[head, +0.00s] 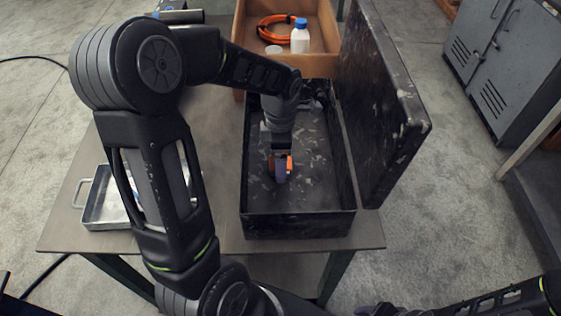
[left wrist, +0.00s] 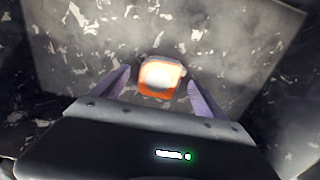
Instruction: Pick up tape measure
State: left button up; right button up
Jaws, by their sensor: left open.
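The tape measure (head: 290,164) is a small orange item inside the open black metal box. My left gripper (head: 280,172) is down inside the box, right at the tape measure, and partly hides it in the head view. In the left wrist view the orange tape measure (left wrist: 161,77), with a bright pale top, sits between and slightly beyond the two open purple-grey fingertips (left wrist: 156,88). Gaps show between it and each finger. My right gripper cannot be made out; only part of the right arm shows at the bottom right of the head view.
The black box (head: 300,225) has tall walls, and its lid (head: 385,110) stands open on the right. Behind it a cardboard box (head: 325,20) holds an orange cable coil (head: 272,30) and a white bottle (head: 300,38). A metal tray (head: 90,213) lies at the table's left.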

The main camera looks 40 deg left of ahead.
pick_arm(q)
jog(key=shift+f, duration=0.85)
jog(key=c, duration=1.7)
notch_tip(320, 180, up, 10)
jog(key=shift+r+b, duration=0.1)
jog(key=shift+b, duration=0.55)
